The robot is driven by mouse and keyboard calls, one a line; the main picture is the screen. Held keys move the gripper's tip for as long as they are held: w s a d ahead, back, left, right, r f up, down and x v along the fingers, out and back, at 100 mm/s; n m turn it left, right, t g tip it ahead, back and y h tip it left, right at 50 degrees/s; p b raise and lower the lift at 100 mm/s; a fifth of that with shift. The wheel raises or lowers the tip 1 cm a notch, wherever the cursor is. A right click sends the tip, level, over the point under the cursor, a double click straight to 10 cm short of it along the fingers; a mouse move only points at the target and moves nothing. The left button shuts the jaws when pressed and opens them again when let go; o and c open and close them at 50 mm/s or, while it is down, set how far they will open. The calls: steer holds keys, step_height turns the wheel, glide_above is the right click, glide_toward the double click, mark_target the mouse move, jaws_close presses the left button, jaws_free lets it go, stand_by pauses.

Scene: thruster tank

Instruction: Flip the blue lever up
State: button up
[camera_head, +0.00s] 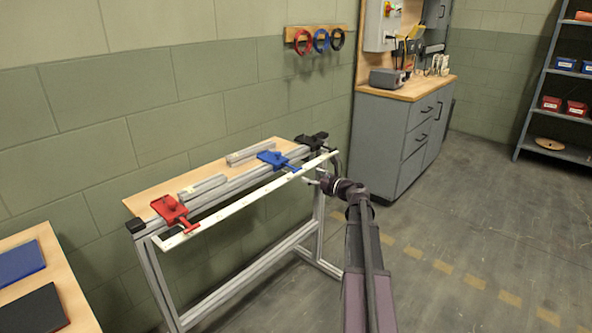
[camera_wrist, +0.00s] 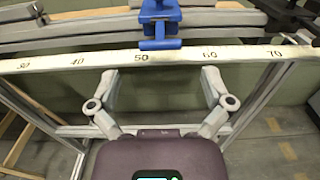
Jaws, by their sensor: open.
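The blue lever (camera_head: 291,166) sticks out from a blue clamp block (camera_head: 272,157) on the rail of a narrow bench, toward the white scale strip. In the wrist view the blue lever (camera_wrist: 160,43) shows at top centre as a stem with a crossbar, just behind the strip near the 50 mark. My gripper (camera_head: 316,180) is in front of the strip, close to the lever's side of the bench. In the wrist view my gripper (camera_wrist: 158,80) has its two fingers spread wide with nothing between them. The lever lies beyond the fingertips, apart from them.
A red clamp (camera_head: 170,209) with its own lever sits at the rail's left end, and a black one (camera_head: 313,141) at the right end. The white scale strip (camera_head: 245,202) runs along the bench's front edge. A grey cabinet (camera_head: 400,135) stands behind right. Floor on the right is clear.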

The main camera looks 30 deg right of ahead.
mark_target(298, 169)
steer(key=shift+x, duration=3.55)
steer(key=c, duration=0.9)
